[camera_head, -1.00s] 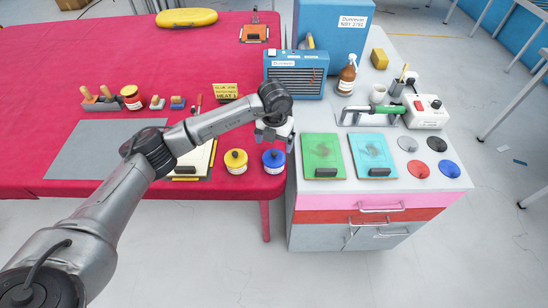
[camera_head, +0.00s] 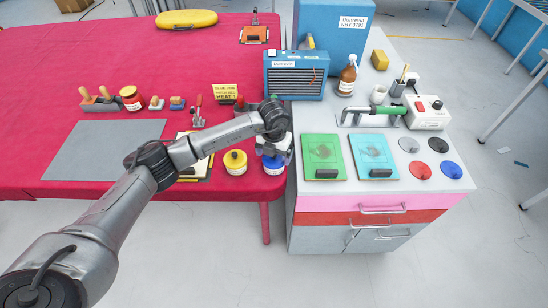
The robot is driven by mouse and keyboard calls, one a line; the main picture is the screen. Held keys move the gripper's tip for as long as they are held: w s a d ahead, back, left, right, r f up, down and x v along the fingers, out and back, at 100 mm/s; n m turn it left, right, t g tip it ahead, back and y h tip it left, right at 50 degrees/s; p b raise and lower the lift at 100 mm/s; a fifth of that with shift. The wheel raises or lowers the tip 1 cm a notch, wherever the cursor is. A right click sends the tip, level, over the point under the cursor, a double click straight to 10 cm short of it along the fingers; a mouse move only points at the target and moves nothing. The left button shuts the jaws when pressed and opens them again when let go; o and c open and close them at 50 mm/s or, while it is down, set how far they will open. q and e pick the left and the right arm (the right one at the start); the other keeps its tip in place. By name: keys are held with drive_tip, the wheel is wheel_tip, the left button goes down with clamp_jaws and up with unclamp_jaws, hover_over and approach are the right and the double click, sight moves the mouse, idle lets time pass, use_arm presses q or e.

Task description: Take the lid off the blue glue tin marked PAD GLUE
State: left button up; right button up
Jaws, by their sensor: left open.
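The blue glue tin (camera_head: 273,169) stands at the front right corner of the red-covered table, and only its lower front shows well. My left gripper (camera_head: 274,157) is right above it, pointing down, and hides its lid and knob. The gripper is open. I cannot tell whether its fingers are around the lid's knob or touch it. The lettering on the tins is too small to read. My right gripper is not in view.
A clipboard with paper (camera_head: 200,167) lies left of the tins under my left arm. A yellow sign (camera_head: 226,93) and a red-handled clamp (camera_head: 198,112) stand behind. To the right, a cabinet top holds a green board (camera_head: 323,155) and a cyan board (camera_head: 372,155).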

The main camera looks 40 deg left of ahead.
use_arm(q)
drive_tip(key=shift+f, duration=0.1)
clamp_jaws()
idle(0.6)
